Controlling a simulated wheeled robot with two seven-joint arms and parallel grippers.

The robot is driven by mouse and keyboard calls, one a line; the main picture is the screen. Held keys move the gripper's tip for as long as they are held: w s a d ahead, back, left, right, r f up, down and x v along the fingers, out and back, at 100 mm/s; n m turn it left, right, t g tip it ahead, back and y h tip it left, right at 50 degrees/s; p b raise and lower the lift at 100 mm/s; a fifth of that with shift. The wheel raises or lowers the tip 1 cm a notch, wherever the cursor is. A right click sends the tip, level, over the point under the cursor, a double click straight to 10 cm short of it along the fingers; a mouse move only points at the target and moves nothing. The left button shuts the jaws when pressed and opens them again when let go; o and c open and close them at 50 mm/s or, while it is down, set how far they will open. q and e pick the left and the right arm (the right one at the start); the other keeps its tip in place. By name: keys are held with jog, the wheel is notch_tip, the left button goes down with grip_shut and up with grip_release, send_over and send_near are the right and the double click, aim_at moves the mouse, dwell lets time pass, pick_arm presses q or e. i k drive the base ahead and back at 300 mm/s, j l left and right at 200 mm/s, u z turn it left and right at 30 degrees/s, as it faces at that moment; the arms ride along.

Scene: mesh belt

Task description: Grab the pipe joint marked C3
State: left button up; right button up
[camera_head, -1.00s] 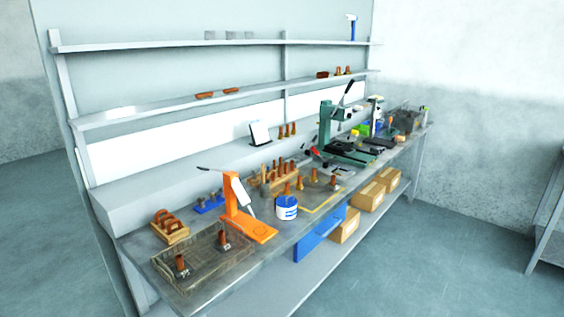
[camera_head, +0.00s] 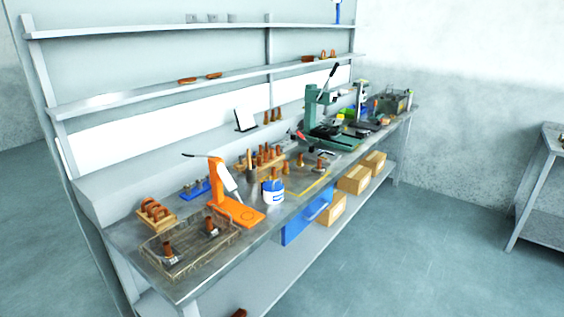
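Several copper-coloured pipe pieces stand on the long metal workbench (camera_head: 258,237). Two are in the mesh tray (camera_head: 195,246) at the near left end: one pipe joint (camera_head: 168,251) and another pipe joint (camera_head: 211,225). A wooden rack (camera_head: 262,163) holds more upright pipes in the middle. Further pipe pieces (camera_head: 303,165) stand on a board to its right. No marking is legible, so I cannot tell which is C3. Neither gripper is in view.
An orange stand (camera_head: 222,192), a white-and-blue tub (camera_head: 273,191) and a green press (camera_head: 318,112) occupy the bench. A wooden holder (camera_head: 156,212) sits at the left. Cardboard boxes (camera_head: 354,179) are on the lower shelf. The floor (camera_head: 410,255) in front is clear.

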aim_at(286, 170)
jog(key=i+l+u, duration=0.15)
jog(key=i+l, duration=0.45)
jog(key=i+l+u, duration=0.15)
jog(key=i+l, duration=0.4)
jog(key=l, duration=0.15)
